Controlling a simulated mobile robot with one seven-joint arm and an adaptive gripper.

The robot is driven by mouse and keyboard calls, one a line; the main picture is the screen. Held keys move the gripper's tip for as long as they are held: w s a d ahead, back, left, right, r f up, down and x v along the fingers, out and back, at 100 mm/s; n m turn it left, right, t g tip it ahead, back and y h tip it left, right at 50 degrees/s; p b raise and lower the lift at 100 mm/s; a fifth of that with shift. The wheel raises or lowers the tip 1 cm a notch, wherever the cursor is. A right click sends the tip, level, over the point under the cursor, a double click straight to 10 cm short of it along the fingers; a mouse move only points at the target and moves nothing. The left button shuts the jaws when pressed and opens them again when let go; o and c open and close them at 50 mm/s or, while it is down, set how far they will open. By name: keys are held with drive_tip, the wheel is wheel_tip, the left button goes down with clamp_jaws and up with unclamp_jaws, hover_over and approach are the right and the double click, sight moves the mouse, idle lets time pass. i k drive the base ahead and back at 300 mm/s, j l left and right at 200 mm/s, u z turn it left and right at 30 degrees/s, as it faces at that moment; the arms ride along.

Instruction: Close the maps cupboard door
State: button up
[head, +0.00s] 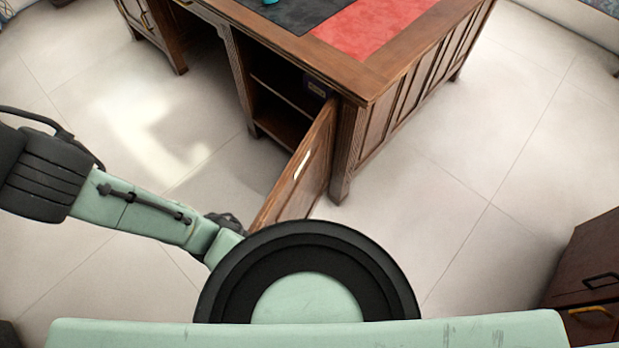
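The wooden cupboard door (312,172) stands open at the front of the leather-topped desk. It swings out toward me from the right side of its opening, and a small pale label (303,163) is on its face. Its near lower end is partly hidden behind my own round black and green part. The cupboard's open inside (280,108) shows a shelf and looks mostly empty. My arm reaches in from the left to just left of the door's near end, where it passes behind my body. My gripper is not visible, and I cannot tell whether anything touches the door.
A dark wooden cabinet (590,275) with handles stands at the lower right. Pale tiled floor (440,200) is clear right of the door and left of the desk.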

sight(296, 195)
drive_tip(key=k+j+z, duration=0.6)
drive_tip(key=z, duration=0.2)
drive_tip(key=k, duration=0.1)
